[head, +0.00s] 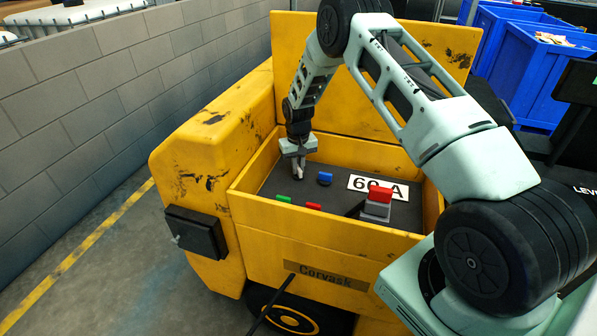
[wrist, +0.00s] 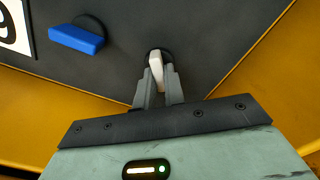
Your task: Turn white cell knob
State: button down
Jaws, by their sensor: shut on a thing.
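The white knob (wrist: 155,70) sits on the dark panel, on a round black base, in the wrist view. My gripper (wrist: 159,82) is at the knob, with its two grey fingers shut on either side of it. In the head view my gripper (head: 298,168) points down onto the panel's far left part, and the white knob (head: 300,174) shows only as a small pale bit at the fingertips. The fingers hide part of the knob's sides.
A blue knob (wrist: 76,39) stands beside the white one. Green (head: 284,199) and red (head: 313,206) pieces, a red-topped grey block (head: 378,203) and a "69-A" plate (head: 362,184) are also on the panel. Raised yellow walls (head: 340,238) enclose it.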

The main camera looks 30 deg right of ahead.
jog(key=n+b, duration=0.2)
jog(key=n, duration=0.3)
jog(key=shift+a+n, duration=0.1)
jog(key=shift+n, duration=0.2)
jog(key=shift+a+n+b, duration=0.1)
jog(key=shift+n+b, duration=0.5)
jog(key=shift+n, duration=1.6)
jog(key=c, duration=1.5)
grip_release()
jog(key=shift+s, duration=0.1)
jog(key=shift+r, duration=0.1)
notch_tip(320, 180, up, 17)
jog(key=shift+r+b, duration=0.15)
jog(key=shift+b, duration=1.05)
jog(key=shift+a, duration=0.1)
